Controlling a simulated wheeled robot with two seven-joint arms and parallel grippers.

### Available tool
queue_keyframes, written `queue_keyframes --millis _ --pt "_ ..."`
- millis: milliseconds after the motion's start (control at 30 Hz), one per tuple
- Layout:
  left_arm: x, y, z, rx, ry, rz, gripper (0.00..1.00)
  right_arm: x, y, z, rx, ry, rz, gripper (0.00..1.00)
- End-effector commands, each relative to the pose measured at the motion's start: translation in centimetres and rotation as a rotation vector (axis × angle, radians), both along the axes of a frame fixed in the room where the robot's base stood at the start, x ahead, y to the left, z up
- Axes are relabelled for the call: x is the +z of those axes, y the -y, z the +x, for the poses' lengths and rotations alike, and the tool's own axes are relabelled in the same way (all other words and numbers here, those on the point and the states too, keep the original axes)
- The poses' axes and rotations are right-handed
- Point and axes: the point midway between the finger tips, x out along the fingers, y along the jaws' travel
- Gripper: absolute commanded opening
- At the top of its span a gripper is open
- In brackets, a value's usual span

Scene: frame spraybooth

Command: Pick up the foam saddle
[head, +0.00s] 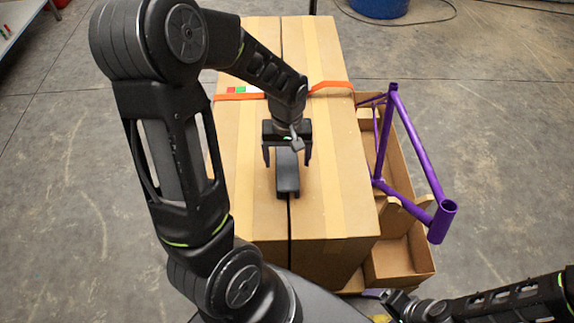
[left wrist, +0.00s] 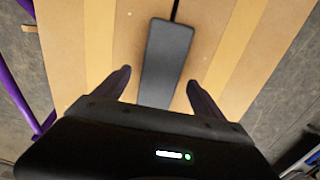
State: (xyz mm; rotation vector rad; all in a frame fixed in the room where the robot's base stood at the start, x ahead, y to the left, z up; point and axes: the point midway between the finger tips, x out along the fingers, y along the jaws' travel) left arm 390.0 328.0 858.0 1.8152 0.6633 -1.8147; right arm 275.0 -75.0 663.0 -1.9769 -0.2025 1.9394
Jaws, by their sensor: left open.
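The foam saddle (head: 288,180) is a dark, narrow, long pad lying on top of the cardboard box (head: 340,190). It also shows in the left wrist view (left wrist: 166,60), lying between and beyond my fingertips. My left gripper (head: 288,160) is open above the saddle, with one finger on each side of it and nothing held. It also shows in the left wrist view (left wrist: 158,85). Whether the fingers touch the box top cannot be told. The saddle's far end is hidden by the gripper in the head view. My right arm shows at the lower right, its fingertips unclear.
A purple bike frame (head: 417,155) stands in a cardboard holder (head: 400,262) right of the box. An orange strap (head: 332,87) crosses the box's far part. A blue bin (head: 380,7) stands at the back. The box top around the saddle is clear.

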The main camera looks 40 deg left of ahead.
Motion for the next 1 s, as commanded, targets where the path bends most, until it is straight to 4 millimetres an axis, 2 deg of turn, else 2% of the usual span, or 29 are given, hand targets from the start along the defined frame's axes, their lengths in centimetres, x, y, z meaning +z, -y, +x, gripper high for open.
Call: queue_keyframes --millis 100,267,833,1000 --pt "-1.8 0.0 -0.1 -0.001 -0.006 0.000 0.80 0.5 0.0 -0.1 -0.001 -0.002 -0.002 0.90" --pt "-3.2 -0.1 0.0 0.000 -0.001 0.000 0.80 0.5 0.0 -0.1 0.000 -0.003 -0.002 0.90" --pt "-3.2 0.0 0.0 -0.001 0.000 0.000 0.80 0.5 0.0 -0.1 0.000 -0.003 -0.002 0.90" --pt "-3.2 0.0 0.0 -0.001 0.000 0.000 0.68 0.5 0.0 -0.1 0.000 -0.003 -0.002 0.90"
